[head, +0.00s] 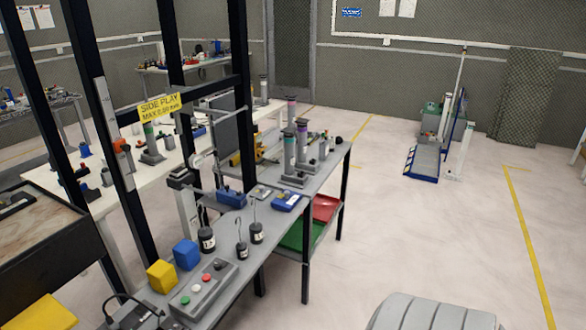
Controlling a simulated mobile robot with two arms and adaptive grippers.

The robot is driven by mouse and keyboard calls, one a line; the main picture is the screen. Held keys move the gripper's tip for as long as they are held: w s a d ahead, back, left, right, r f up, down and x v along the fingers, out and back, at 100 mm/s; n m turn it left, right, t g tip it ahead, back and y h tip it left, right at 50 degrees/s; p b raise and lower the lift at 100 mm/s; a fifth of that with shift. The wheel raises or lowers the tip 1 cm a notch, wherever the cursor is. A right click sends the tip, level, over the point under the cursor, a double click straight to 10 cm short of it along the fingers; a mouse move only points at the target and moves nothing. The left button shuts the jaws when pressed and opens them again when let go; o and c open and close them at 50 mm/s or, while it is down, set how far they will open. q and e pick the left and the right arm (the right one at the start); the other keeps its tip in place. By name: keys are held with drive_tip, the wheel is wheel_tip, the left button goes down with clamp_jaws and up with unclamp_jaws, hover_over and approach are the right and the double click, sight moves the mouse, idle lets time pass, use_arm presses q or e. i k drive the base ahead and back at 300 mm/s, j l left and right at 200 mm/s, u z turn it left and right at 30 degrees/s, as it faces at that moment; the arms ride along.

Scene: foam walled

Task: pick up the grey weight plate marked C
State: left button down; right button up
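I cannot make out a grey weight plate marked C in the head view. Three dark weights stand on the grey bench (262,268): a wider one with a pale label (207,241), a small hooked one (242,251) and another hooked one (256,233). Any letters on them are too small to read. Grey stands with upright columns (289,152) are farther back on the bench, and their bases are too small to tell apart.
Yellow (161,277) and blue (186,254) blocks and a button box (203,289) occupy the near bench. A black frame (242,80) rises beside it. Red (325,207) and green (301,235) trays lie below. Open floor (420,225) extends right.

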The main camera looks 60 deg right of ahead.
sight(262, 192)
drive_tip(key=z, duration=1.55)
